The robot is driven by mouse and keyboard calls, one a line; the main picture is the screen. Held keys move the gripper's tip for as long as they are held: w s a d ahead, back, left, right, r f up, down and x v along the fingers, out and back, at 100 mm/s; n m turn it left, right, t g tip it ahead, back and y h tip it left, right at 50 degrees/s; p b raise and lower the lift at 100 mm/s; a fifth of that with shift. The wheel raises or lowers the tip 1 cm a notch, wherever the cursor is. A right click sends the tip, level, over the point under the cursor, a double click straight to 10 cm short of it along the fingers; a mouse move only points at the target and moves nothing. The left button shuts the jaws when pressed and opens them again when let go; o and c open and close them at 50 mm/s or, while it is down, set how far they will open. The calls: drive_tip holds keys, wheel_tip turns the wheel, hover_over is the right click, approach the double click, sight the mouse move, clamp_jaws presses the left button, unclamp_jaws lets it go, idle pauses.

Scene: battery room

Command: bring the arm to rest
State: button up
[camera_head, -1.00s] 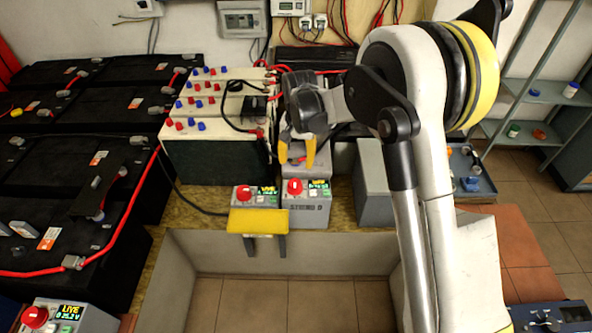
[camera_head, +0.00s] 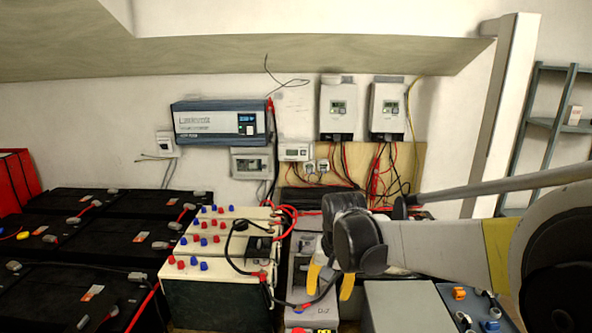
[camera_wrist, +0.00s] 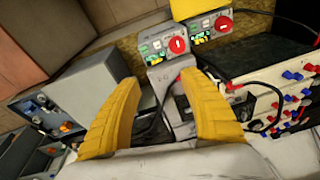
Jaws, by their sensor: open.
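My gripper (camera_head: 330,284) is open, its two yellow fingers pointing down over a grey unit (camera_head: 301,268) beside the cream batteries. No held thing shows between the fingers. In the wrist view my gripper (camera_wrist: 158,82) has its fingers spread, with the grey unit and dark cables beyond them. Whether the fingers touch anything I cannot tell. My arm reaches in from the right edge of the head view, roughly level.
Cream batteries (camera_head: 215,293) with red and blue terminals stand left of my gripper; black batteries (camera_head: 75,290) fill the far left. A grey box (camera_head: 400,305) stands to the right. Control boxes with red knobs (camera_wrist: 177,45) show in the wrist view. A blue-grey inverter (camera_head: 215,122) hangs behind.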

drive_tip(key=s+d+r+n+t, duration=0.1)
drive_tip(key=s+d+r, duration=0.3)
drive_tip(key=s, duration=0.2)
drive_tip(key=s+d+r+t, duration=0.2)
drive_tip(key=s+d+r, duration=0.1)
drive_tip(key=s, duration=0.3)
drive_tip(key=s+d+f+n+t, duration=0.1)
drive_tip(key=s+d, duration=0.3)
drive_tip(key=s, duration=0.5)
drive_tip(key=shift+s+t+h, duration=0.3)
drive_tip(key=shift+s+t, duration=0.1)
drive_tip(key=shift+t, duration=0.1)
drive_tip(key=shift+d, duration=0.1)
idle(0.7)
